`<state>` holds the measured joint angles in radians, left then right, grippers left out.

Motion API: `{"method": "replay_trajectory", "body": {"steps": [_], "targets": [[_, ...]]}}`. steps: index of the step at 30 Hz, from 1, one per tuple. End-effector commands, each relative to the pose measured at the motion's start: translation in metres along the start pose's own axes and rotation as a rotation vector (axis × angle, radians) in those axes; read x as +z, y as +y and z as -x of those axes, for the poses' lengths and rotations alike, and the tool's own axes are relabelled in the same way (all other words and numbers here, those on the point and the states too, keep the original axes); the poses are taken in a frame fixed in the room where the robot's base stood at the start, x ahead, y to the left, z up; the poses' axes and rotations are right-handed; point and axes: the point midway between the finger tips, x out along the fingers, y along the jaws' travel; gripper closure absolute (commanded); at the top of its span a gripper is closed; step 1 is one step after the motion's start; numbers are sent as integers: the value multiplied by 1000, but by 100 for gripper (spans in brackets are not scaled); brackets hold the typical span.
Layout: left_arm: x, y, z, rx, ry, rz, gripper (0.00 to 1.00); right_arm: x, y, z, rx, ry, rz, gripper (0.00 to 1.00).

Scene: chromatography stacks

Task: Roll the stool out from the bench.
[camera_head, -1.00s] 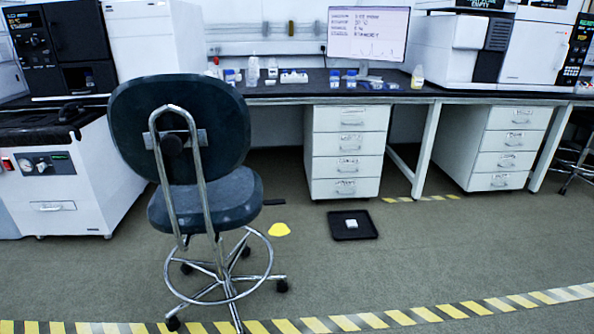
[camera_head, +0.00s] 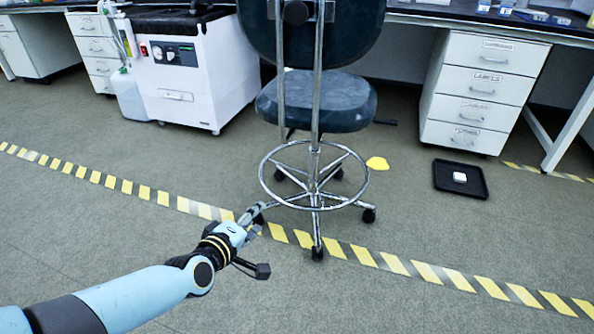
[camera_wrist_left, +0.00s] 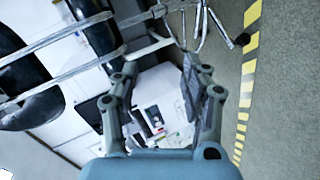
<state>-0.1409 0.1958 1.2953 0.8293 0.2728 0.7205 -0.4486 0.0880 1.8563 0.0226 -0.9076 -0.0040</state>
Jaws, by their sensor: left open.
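The stool has a dark backrest (camera_head: 312,30), a dark round seat (camera_head: 316,100), chrome back tubes, a chrome foot ring (camera_head: 314,204) and a star base on black casters. It stands upright, its back towards me, with the front caster at the striped floor tape. My left gripper (camera_head: 260,241) is open and empty, low at the left of the foot ring; whether it touches the base is unclear. In the left wrist view, the gripper (camera_wrist_left: 158,75) is open, with the chrome back tubes (camera_wrist_left: 60,60) at upper left. My right gripper is not in view.
A white drawer cabinet (camera_head: 478,92) stands under the bench at right. A black tray (camera_head: 462,190) and a yellow floor marker (camera_head: 377,163) lie right of the stool. A white wheeled unit (camera_head: 195,70) stands at left. Floor this side of the tape (camera_head: 440,275) looks clear.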

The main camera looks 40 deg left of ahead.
Motion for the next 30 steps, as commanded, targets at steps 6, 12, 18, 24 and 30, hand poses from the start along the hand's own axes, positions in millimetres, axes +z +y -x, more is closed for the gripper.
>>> {"method": "replay_trajectory", "body": {"steps": [6, 12, 18, 24, 30], "targets": [[-20, 47, -66, 265, 89, 312, 54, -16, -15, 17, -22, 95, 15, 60], [-19, 53, -89, 324, 84, 323, 54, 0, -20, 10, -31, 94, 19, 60], [-20, 58, -101, 333, 86, 320, 54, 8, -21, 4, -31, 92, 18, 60], [-25, 69, -139, 333, 86, 319, 54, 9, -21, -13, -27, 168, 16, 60], [-32, 84, -190, 330, 86, 317, 54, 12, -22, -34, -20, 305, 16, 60]]}}
